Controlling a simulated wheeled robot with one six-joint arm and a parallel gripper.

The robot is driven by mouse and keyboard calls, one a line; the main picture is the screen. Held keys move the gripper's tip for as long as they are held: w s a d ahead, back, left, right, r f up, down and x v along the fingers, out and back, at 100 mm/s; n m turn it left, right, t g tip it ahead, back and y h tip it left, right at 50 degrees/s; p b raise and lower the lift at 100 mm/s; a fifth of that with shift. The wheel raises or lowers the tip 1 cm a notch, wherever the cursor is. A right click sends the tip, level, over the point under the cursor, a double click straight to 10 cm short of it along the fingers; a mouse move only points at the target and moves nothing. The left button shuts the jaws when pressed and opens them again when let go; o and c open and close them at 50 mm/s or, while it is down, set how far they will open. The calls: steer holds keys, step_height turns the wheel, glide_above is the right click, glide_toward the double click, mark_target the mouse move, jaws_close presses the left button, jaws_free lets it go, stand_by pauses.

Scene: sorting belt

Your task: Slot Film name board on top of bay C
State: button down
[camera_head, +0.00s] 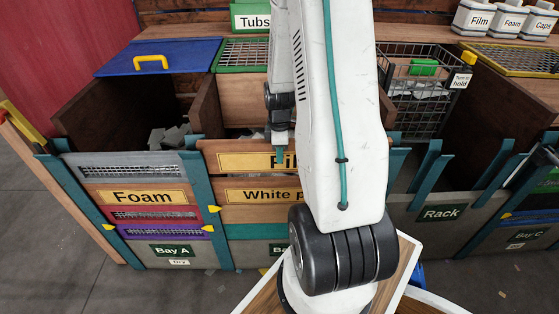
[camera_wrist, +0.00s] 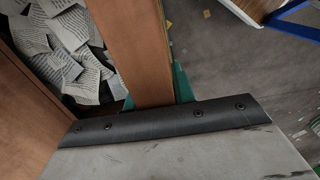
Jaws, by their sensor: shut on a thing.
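The Film name board (camera_head: 225,162) is a wooden board with a yellow label, at the top of the middle bay's front, above the White paper board (camera_head: 250,196). My arm hides its right part. My gripper (camera_head: 279,150) is shut on its top edge. In the wrist view the board (camera_wrist: 135,45) shows as a brown strip, with teal fingertips (camera_wrist: 182,82) beside it. Bay C (camera_head: 527,235) is at the far right, with teal posts (camera_head: 548,150) at its front; its top boards are partly cut off by the frame edge.
Bay A (camera_head: 171,250) stands at the left, with a Foam board (camera_head: 142,197). The Rack (camera_head: 441,212), with teal uprights, lies between the middle bay and bay C. A wire basket (camera_head: 420,85) stands behind. Paper sheets (camera_wrist: 60,45) lie in the middle bay.

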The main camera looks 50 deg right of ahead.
step_height(320, 180, up, 16)
stand_by(0.4)
steer(key=shift+a, duration=0.1)
